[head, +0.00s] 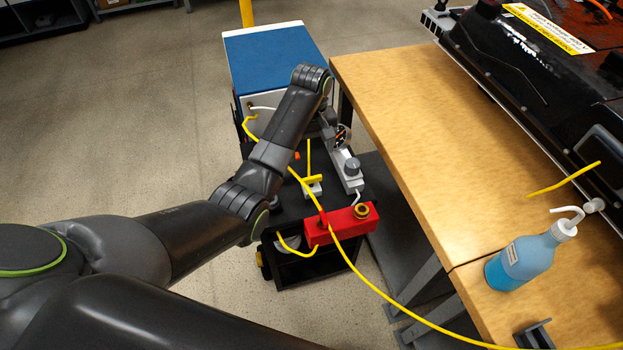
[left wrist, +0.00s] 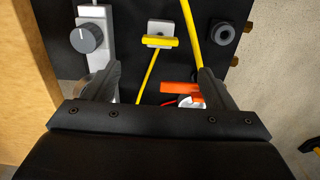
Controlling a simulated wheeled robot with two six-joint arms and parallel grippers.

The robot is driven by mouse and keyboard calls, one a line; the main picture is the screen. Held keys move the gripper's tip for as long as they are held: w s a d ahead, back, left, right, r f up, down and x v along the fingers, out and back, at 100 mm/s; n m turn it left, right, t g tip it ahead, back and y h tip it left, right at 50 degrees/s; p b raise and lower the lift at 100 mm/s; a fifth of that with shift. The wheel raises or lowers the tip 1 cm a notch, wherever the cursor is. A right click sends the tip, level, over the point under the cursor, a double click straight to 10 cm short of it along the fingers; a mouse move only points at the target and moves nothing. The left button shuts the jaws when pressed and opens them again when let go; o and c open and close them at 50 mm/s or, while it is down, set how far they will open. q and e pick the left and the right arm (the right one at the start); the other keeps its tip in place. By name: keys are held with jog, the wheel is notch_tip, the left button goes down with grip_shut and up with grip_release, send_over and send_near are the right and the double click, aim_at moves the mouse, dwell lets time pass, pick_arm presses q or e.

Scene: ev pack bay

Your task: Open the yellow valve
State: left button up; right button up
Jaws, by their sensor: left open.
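The yellow valve (head: 313,180) sits on the dark top of a low cart, with a short yellow bar handle on a pale base. In the left wrist view the yellow valve (left wrist: 156,41) shows ahead of the fingertips, its handle lying nearly crosswise to the thin yellow line below it. My left gripper (left wrist: 157,85) is open, with nothing held between its fingers. In the head view my left gripper (head: 338,130) is beyond the valve, partly hidden by my own arm. My right gripper is not in view.
An orange handle (left wrist: 181,88) lies close by my left gripper's right finger. A grey knob (left wrist: 86,38) is left of the valve. A red block (head: 340,225) and yellow hose are on the near side. A wooden table (head: 400,120) with a blue bottle (head: 522,262) stands right.

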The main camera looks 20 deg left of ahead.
aim_at(311, 177)
pick_arm(q)
notch_tip(311, 177, down, 11)
jog(key=shift+r, duration=0.15)
jog(key=c, duration=1)
jog(key=shift+r+n+p, duration=0.25)
jog(key=shift+n+p, duration=1.05)
jog(key=shift+n, duration=0.1)
jog(key=n+p, duration=0.2)
jog(key=n, duration=0.2)
jog(key=shift+p, duration=0.35)
jog(key=n+p, duration=0.1)
jog(key=n, duration=0.4)
jog(key=shift+f+n+p, duration=0.1)
jog(key=shift+n+p, duration=0.3)
jog(key=n+p, duration=0.1)
jog(key=n, duration=0.4)
jog(key=shift+f, duration=0.1)
jog(key=shift+n, duration=0.3)
